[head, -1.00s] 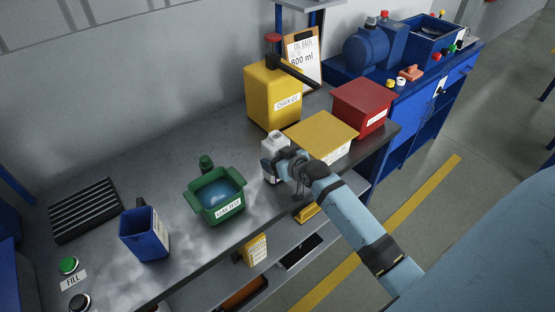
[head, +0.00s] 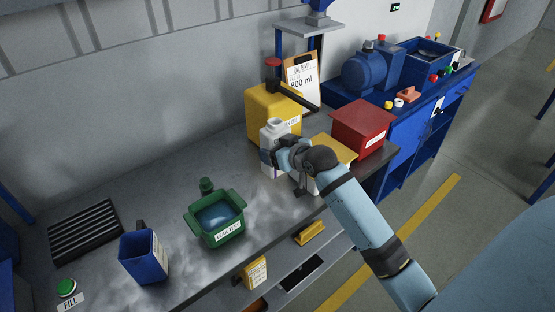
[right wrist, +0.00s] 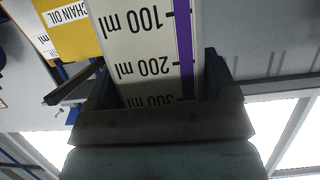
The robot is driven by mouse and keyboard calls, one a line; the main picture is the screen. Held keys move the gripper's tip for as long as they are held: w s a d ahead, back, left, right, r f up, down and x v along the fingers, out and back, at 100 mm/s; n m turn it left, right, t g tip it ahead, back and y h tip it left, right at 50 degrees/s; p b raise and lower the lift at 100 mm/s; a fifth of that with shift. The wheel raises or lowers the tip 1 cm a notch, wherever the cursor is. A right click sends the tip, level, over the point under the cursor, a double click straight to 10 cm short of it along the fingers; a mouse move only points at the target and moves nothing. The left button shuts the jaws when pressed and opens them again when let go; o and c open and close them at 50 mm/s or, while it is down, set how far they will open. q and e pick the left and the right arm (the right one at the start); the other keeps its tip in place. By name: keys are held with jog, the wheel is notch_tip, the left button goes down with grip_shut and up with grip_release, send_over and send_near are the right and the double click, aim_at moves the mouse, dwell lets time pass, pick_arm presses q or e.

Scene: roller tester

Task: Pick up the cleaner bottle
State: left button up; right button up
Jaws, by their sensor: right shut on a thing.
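The cleaner bottle (head: 274,130) is white with a purple strip and millilitre marks. In the head view it stands upright at the bench's front part, before the yellow chain oil can. My right gripper (head: 270,158) is shut around the bottle from the right. In the right wrist view the bottle (right wrist: 148,45) fills the space between the fingers, with its 100 to 300 ml marks showing. Its base is partly hidden by the gripper, so its height over the bench is hard to tell. My left gripper is not in view.
The yellow chain oil can (head: 268,108) stands close behind the bottle. A red bin (head: 363,128) and a yellow-lidded box (head: 340,146) are to the right. A green leak test tub (head: 216,219) and blue container (head: 143,257) are to the left. Bare bench (head: 115,185) lies behind them.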

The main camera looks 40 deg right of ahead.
aim_at(280, 128)
jog(key=shift+r, duration=3.55)
